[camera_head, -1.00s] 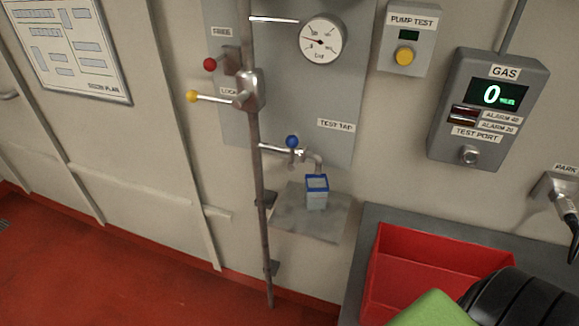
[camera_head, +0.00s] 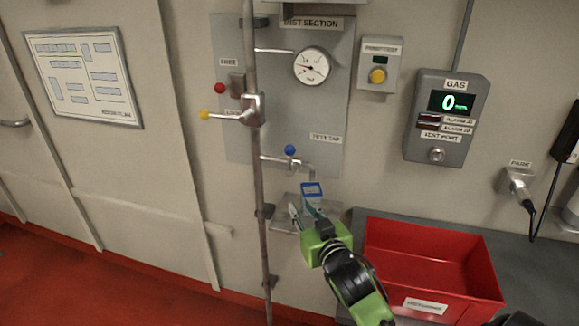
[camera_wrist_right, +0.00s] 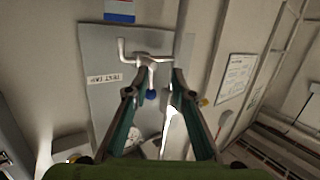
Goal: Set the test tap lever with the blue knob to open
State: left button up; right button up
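The test tap (camera_head: 293,163) is a pale pipe on the grey panel, with a short lever ending in a blue knob (camera_head: 290,150). The knob stands just above the pipe. My right gripper (camera_head: 302,211) is below the tap, in front of a small blue-rimmed container (camera_head: 311,190), which it partly hides. In the right wrist view, which looks upside down, the two fingers (camera_wrist_right: 157,94) are apart. Nothing is held. My left gripper is not in view.
A gauge (camera_head: 312,66) is above. A red bin (camera_head: 430,255) stands on the grey bench at right, beside my right arm.

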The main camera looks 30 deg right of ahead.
jog(key=t, duration=0.2)
send_near(290, 163)
jog(key=v, duration=0.3)
jog(key=shift+h, duration=0.4)
jog(key=p+x, duration=0.3)
jog(key=x, duration=1)
jog(key=shift+w+a, duration=0.1)
jog(key=shift+w, duration=0.2)
jog(key=shift+f, duration=0.1)
grip_shut()
